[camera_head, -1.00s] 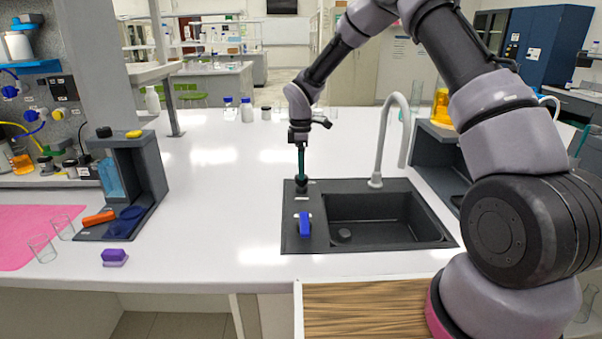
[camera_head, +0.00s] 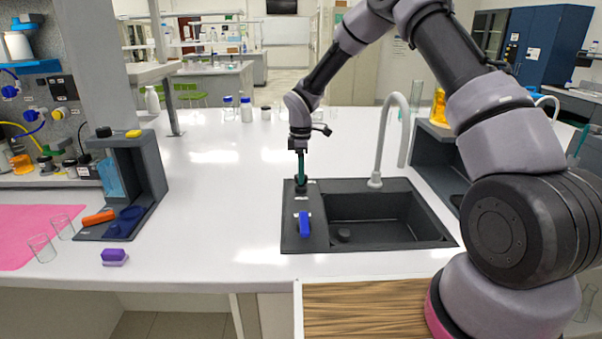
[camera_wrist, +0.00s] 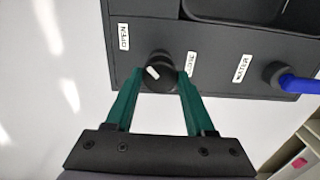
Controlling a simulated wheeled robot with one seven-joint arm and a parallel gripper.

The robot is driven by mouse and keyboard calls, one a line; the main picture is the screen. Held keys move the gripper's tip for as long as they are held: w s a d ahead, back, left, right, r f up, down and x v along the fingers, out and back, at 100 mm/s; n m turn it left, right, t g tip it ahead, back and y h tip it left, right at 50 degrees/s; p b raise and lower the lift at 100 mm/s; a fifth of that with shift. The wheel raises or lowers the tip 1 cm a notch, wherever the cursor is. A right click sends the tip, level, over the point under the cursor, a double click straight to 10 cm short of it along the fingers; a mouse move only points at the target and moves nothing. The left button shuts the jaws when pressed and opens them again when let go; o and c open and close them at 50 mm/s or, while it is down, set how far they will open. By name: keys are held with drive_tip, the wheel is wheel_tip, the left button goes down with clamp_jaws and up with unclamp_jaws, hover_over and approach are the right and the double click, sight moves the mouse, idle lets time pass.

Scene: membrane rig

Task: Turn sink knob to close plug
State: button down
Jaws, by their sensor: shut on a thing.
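The black sink knob (camera_wrist: 158,72) stands on the sink's left ledge, between the labels OPEN (camera_wrist: 124,37) and CLOSE (camera_wrist: 191,64) in the wrist view. Its white mark points to the upper left in that view. My gripper (camera_head: 300,181) reaches down from above onto the knob. In the wrist view its two green fingers (camera_wrist: 158,88) are shut on the knob's sides. The dark sink (camera_head: 375,218) has a round drain plug (camera_head: 343,235) in its basin floor. The plug's height is too small to tell.
A blue water handle (camera_head: 305,224) stands in front of the knob, by the WATER label (camera_wrist: 242,68). A grey faucet (camera_head: 384,140) rises behind the basin. A dark stand (camera_head: 135,185) and a purple block (camera_head: 115,255) are to the left. The white counter between is clear.

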drive_tip(key=m, duration=0.6)
drive_tip(key=shift+m, duration=0.3)
drive_tip(key=m, duration=0.3)
drive_tip(key=shift+m, duration=0.3)
drive_tip(key=m, duration=0.3)
drive_tip(key=shift+m, duration=0.3)
drive_tip(key=m, duration=1.2)
drive_tip(key=shift+m, duration=0.4)
